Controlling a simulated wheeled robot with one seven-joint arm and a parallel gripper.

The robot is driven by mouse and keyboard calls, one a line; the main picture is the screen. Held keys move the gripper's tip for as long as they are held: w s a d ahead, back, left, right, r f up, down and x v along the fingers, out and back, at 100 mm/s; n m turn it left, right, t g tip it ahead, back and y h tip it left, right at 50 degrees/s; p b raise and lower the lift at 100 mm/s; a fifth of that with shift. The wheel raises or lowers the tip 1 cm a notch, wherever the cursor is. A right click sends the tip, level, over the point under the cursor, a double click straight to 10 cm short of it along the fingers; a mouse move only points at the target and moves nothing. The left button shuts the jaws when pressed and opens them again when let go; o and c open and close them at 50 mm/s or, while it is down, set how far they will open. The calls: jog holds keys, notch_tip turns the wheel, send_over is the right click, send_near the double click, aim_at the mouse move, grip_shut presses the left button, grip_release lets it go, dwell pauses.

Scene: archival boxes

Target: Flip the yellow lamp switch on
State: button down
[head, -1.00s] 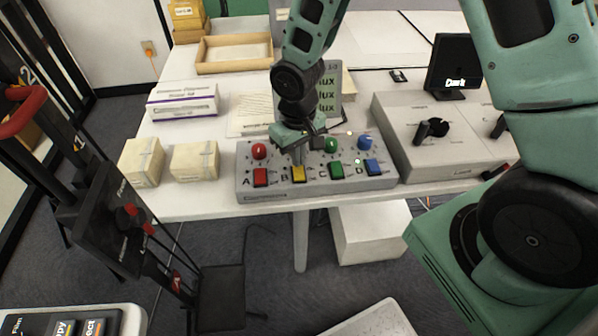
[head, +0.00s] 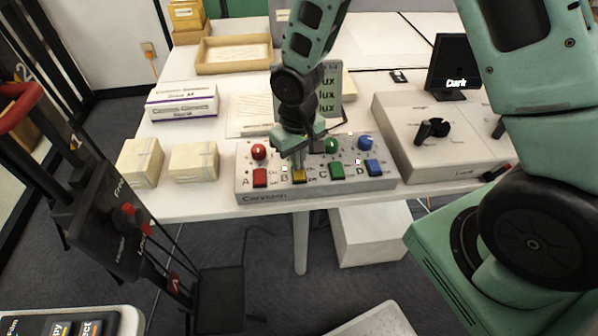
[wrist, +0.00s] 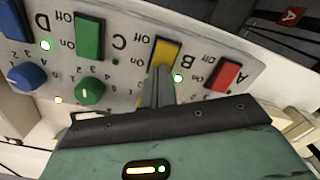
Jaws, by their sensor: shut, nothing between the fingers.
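The yellow switch (head: 299,177), marked B, sits on the front of a grey control box (head: 240,187) between the red and green switches. It also shows in the wrist view (wrist: 165,52), with On and Off printed beside it. My gripper (head: 299,165) is shut and empty, pointing down at the yellow switch. In the wrist view its closed fingertips (wrist: 160,72) are at the switch's near end and seem to touch it. They hide part of the switch. A small green light (wrist: 178,78) beside the yellow switch is lit.
Red (head: 260,178), green (head: 336,171) and blue (head: 374,168) switches share the box, with knobs behind them. The light beside the blue switch (wrist: 45,44) is lit. A grey dial console (head: 450,125) stands right; two cream boxes (head: 194,161) stand left.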

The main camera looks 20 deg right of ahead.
notch_tip(320, 180, up, 7)
jog(key=p, duration=0.5)
jog(key=shift+p, duration=0.4)
jog(key=s+a+r+n, duration=0.2)
jog(key=s+a+r, duration=0.1)
jog(key=s+r, duration=0.5)
jog(key=s+a+r+n, duration=0.3)
jog(key=s+r, duration=0.6)
jog(key=s, duration=0.3)
jog(key=shift+a+y, duration=0.15)
jog(key=shift+y, duration=0.15)
